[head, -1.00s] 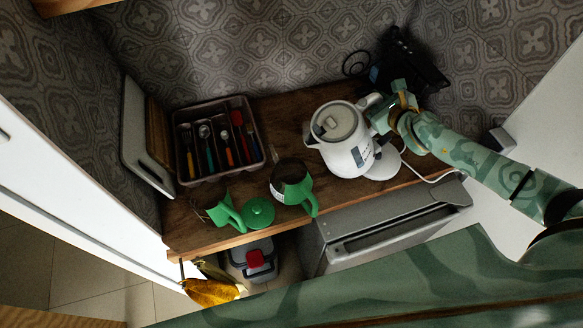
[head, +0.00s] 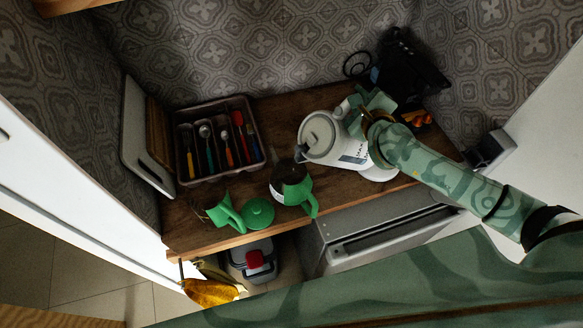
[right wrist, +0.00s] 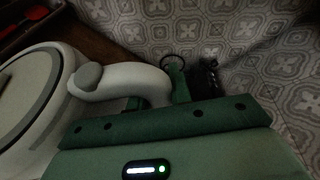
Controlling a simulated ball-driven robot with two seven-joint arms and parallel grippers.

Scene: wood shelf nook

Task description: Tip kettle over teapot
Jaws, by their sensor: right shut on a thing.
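The white kettle (head: 324,138) is held tilted to the left, its spout close to the teapot's open top in the head view. The teapot (head: 291,184) has a dark open top, a white lower side and a green handle; it stands upright on the wood shelf. Its apparent green lid (head: 258,213) lies beside it. My right gripper (head: 368,108) is shut on the kettle's handle at the right of the kettle. In the right wrist view the kettle's pale handle (right wrist: 125,80) meets the gripper's green body. I cannot see any water flow. My left gripper is not in view.
A utensil tray (head: 262,165) is at the back left of the wood shelf (head: 180,228). A green-handled jug (head: 226,212) stands left of the lid. A dark appliance (head: 415,68) is at the back right. A grey cabinet (head: 385,230) is below the front edge.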

